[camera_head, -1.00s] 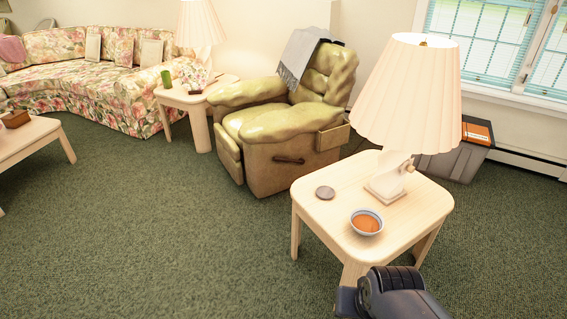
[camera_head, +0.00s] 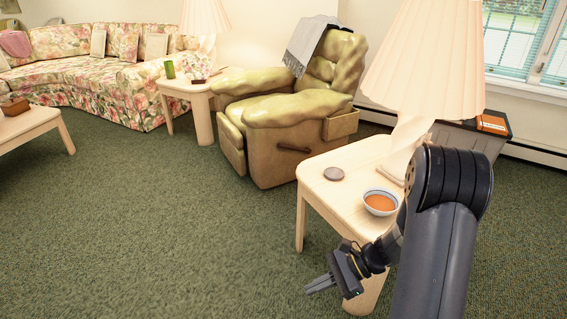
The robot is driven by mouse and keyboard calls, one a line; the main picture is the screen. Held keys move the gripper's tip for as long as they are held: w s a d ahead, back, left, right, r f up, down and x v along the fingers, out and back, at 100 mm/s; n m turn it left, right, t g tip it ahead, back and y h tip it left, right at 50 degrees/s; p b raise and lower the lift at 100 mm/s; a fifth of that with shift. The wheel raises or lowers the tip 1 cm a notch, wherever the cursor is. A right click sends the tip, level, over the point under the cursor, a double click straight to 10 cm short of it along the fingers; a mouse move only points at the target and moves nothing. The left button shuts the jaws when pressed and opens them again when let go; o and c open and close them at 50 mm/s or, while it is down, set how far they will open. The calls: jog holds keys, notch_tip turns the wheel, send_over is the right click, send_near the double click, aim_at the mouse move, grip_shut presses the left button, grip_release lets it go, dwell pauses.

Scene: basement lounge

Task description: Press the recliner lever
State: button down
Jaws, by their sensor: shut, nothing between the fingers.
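The recliner (camera_head: 272,160) is a green-yellow padded chair with tan sides, in the middle of the view beyond the near side table. Its lever (camera_head: 294,148) is a short dark brown bar on the side panel facing me, lying nearly level. My gripper (camera_head: 318,287) is low in the view, in front of the near side table and well short of the recliner. It points left, is shut and holds nothing. Nothing hides the lever.
The near side table (camera_head: 331,197) bears a lamp (camera_head: 425,60), a bowl of orange-brown food (camera_head: 380,202) and a round disc (camera_head: 334,173). A grey bin (camera_head: 470,138) stands behind it. Carpet (camera_head: 190,230) in front of the recliner is clear. A floral sofa (camera_head: 90,80) is far left.

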jog(key=w+d+f+m+t+y+b, duration=0.1)
jog(key=f+m+t+b, duration=0.4)
jog(key=f, duration=0.7)
jog(key=w+d+f+m+t+y+b, duration=0.2)
jog(key=d+f+m+t+b, duration=0.3)
jog(key=f, duration=0.7)
jog(key=w+d+f+m+t+y+b, duration=0.1)
jog(key=w+d+f+m+t+b, duration=0.2)
jog(key=f, duration=1)
jog(key=w+m+t+b, duration=0.1)
jog(key=m+t+b, duration=0.1)
jog(key=m+t, duration=0.1)
jog(key=shift+d+m+t+y, duration=0.15)
jog(key=shift+m+t+y, duration=0.2)
jog(key=shift+m, duration=0.25)
jog(key=shift+w, duration=0.1)
